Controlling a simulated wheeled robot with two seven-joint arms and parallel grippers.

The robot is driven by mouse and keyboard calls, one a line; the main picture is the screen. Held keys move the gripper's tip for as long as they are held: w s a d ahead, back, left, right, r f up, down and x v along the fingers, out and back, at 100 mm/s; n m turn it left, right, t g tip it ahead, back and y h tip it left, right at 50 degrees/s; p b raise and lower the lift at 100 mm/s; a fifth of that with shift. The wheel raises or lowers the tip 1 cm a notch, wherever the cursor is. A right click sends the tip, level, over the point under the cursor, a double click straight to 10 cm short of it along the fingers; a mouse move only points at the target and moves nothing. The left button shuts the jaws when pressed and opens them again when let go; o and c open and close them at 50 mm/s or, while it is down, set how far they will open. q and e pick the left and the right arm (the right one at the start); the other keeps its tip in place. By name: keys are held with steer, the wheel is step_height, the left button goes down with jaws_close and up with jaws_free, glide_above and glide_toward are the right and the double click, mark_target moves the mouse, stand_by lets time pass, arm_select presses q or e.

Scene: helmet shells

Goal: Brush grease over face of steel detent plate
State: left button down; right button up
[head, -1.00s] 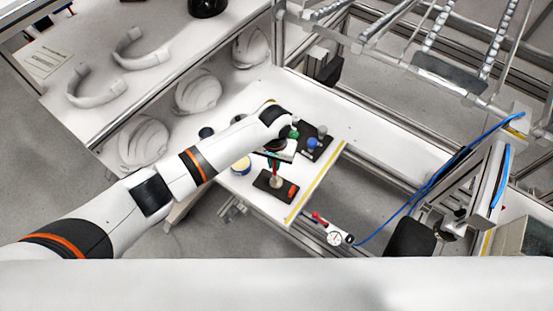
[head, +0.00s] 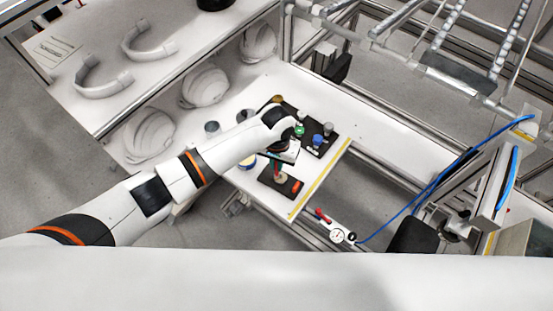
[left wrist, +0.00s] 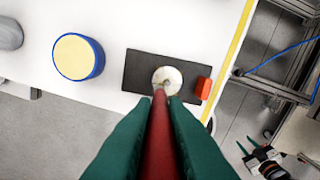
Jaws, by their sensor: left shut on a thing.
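My left gripper (left wrist: 158,125) has green fingers shut on the red handle of a brush (left wrist: 158,140); it also shows in the head view (head: 280,158). The brush points away from the wrist camera, down to a round steel disc (left wrist: 172,75), which looks like the detent plate. The disc sits on a black base (left wrist: 140,68), also seen in the head view (head: 268,181). The brush's far end overlaps the disc's lower left part. Whether it touches the face, I cannot tell. A red block (left wrist: 203,88) is on the base's right end. My right gripper is out of view.
A yellow-topped blue tin (left wrist: 76,56) stands left of the base. A black tray holds green, blue (head: 318,140) and grey (head: 328,129) knobs behind the gripper. White helmet shells (head: 204,86) stand at left.

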arm_select(q)
steer(key=shift+s, duration=0.1)
steer(key=shift+s+d, duration=0.25)
steer(key=shift+d, duration=0.2)
steer(key=shift+s+d, duration=0.1)
steer(key=shift+d, duration=0.15)
steer(key=shift+d, duration=0.3)
steer(key=shift+w+d, duration=0.1)
steer(key=shift+w, duration=0.1)
steer(key=shift+w+d, duration=0.15)
steer(key=shift+w, duration=0.1)
steer(key=shift+w+d, duration=0.1)
steer(key=shift+w, duration=0.05)
steer(key=shift+w, duration=0.2)
